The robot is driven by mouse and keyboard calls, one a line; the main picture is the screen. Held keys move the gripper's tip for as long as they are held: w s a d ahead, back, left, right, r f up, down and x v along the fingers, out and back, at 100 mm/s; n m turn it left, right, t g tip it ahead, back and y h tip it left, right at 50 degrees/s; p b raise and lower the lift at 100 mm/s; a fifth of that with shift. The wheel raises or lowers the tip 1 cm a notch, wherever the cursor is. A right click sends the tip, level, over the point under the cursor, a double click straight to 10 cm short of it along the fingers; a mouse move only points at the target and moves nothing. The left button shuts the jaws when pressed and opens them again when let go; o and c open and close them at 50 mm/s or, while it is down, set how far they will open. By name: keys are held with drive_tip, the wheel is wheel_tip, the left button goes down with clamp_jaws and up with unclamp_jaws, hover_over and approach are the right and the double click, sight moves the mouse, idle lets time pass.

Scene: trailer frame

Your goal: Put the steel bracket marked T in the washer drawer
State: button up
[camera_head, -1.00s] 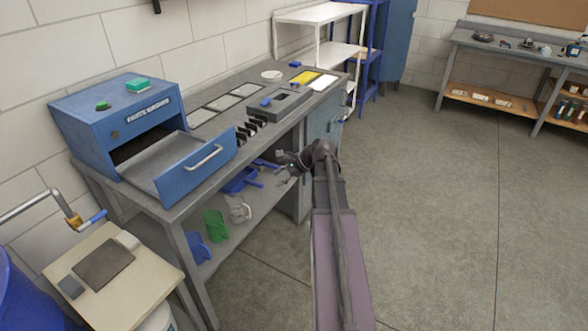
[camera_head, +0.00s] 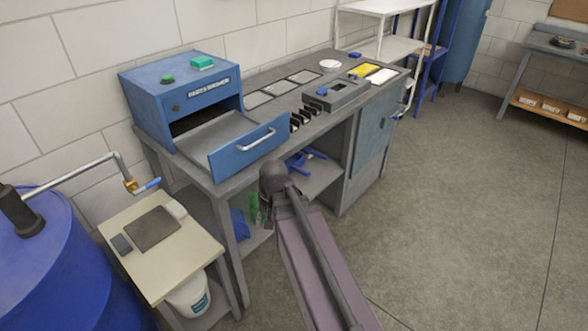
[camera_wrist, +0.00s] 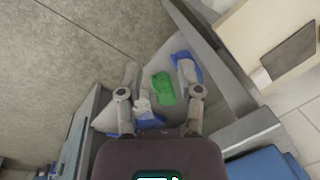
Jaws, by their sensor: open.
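The parts washer (camera_head: 160,98) is a blue cabinet on the bench with its drawer (camera_head: 248,146) pulled out; the drawer tray looks empty. No T mark is readable in either view. A pale grey piece (camera_wrist: 143,106), possibly steel, lies on the lower shelf in the wrist view, near the left finger and beside a blue piece. A green piece (camera_wrist: 163,88) lies between the fingers in that view. My gripper (camera_wrist: 158,76) is open and empty, pointing towards the lower shelf. In the head view my own arm mostly hides it.
Another blue piece (camera_wrist: 183,66) lies farther along the shelf. The bench top (camera_head: 275,118) and its legs frame the shelf opening. A small table (camera_head: 182,255) and a blue drum (camera_head: 60,260) stand at left. The floor (camera_head: 450,200) at right is clear.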

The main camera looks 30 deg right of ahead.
drive_tip(key=shift+s+a+f+n+h, duration=0.1)
drive_tip(key=shift+s+a+n+h, duration=0.4)
drive_tip(key=shift+s+a+n, duration=0.45)
drive_tip(key=shift+s+a+n+h, duration=0.6)
drive_tip(key=shift+a+n, duration=0.25)
drive_tip(key=shift+n, duration=0.3)
